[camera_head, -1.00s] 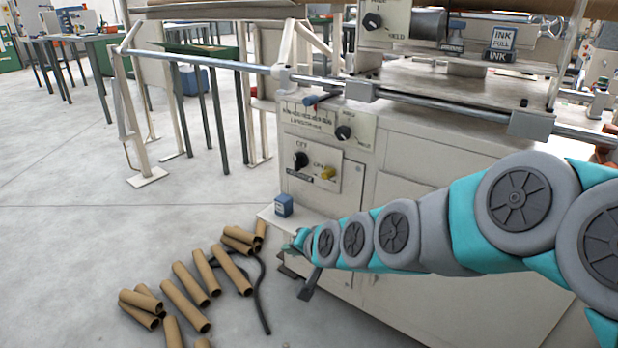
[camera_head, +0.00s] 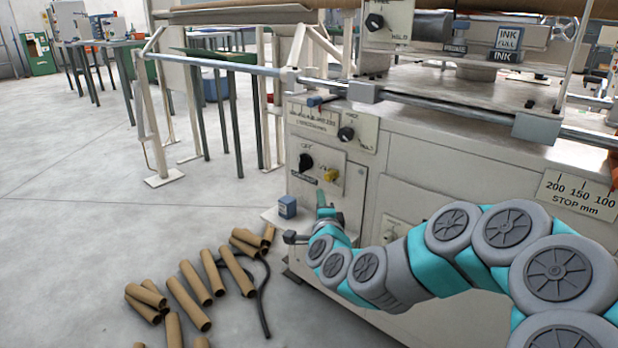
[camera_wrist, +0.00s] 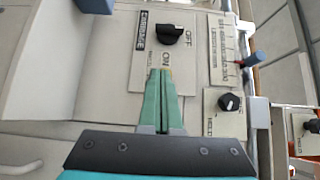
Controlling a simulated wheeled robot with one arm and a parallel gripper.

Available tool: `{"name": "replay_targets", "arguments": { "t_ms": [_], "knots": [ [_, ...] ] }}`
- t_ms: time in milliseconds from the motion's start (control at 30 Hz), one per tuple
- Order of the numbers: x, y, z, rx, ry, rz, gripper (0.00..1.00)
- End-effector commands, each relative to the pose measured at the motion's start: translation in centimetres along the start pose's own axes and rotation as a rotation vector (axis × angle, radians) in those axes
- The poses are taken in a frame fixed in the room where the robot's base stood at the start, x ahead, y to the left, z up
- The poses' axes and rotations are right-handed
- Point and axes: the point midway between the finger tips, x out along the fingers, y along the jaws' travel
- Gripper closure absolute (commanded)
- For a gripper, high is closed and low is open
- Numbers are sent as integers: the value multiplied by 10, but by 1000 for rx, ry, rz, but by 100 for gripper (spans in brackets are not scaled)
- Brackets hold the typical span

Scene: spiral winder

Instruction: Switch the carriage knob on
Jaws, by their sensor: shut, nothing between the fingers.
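A black knob (camera_head: 305,161), which appears to be the carriage knob, sits on a pale panel (camera_head: 338,200) at the machine's left end. OFF is printed above it in the head view.
A second black knob (camera_head: 346,134) is on a plate above right, with a blue-ended lever (camera_head: 318,101) beside it. A blue box (camera_head: 287,206) stands on a ledge below the panel. Cardboard tubes (camera_head: 203,283) and a black cable (camera_head: 264,300) lie on the floor.

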Motion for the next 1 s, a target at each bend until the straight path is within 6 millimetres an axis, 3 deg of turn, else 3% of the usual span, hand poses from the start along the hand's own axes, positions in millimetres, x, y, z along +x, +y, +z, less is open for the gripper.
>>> {"name": "replay_targets", "arguments": {
  "t_ms": [467, 1000],
  "knots": [
    [6, 0, 0, 1, 3, -1, 100],
    [75, 0, -1, -1, 4, -3, 100]
  ]
}}
